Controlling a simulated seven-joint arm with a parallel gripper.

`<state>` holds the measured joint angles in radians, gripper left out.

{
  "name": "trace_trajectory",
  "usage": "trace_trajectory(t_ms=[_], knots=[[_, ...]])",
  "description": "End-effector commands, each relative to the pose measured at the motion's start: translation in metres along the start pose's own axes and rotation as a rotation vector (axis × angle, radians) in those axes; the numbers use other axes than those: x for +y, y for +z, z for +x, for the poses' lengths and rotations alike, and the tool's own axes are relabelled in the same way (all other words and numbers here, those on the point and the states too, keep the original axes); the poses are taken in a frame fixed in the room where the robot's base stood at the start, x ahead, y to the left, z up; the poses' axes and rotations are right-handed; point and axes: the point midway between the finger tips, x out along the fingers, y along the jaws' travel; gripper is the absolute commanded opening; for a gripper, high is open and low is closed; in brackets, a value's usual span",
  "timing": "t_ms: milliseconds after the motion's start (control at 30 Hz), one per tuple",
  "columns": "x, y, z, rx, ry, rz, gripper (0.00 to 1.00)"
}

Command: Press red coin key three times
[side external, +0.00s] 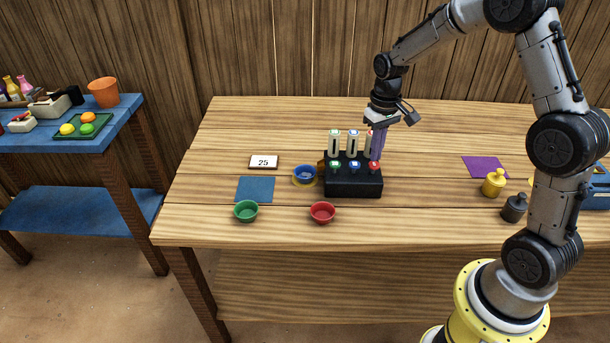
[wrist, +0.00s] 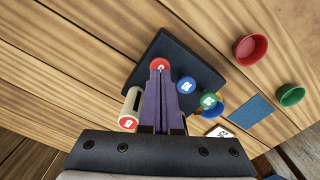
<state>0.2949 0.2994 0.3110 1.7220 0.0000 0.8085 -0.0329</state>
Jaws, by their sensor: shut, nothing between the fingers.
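The black coin dispenser (side external: 354,188) stands mid-table with three pale upright tubes and a front row of green (side external: 335,165), blue (side external: 355,165) and red keys. The red coin key (side external: 374,167) is at the right end of the row; in the wrist view the red key (wrist: 160,64) shows just beyond my fingertips. My gripper (side external: 376,158) points down with its purple fingers shut and empty, directly by the red key. I cannot tell whether the tips touch the key. The fingers partly cover the red-capped tube (wrist: 129,112).
A card reading 25 (side external: 264,162), a blue mat (side external: 255,189), a blue-and-yellow bowl (side external: 305,175), a green bowl (side external: 246,211) and a red bowl (side external: 322,212) lie left and front. A purple mat (side external: 485,167) and yellow weight (side external: 494,183) lie right. Table between is clear.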

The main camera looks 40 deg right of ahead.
Motion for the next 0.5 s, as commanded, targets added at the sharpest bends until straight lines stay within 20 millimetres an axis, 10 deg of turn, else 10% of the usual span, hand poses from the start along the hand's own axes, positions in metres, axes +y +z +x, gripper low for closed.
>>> trace_trajectory(t_ms=[500], knots=[[0.0,0.0,0.016,-0.002,0.0,0.0,0.0]])
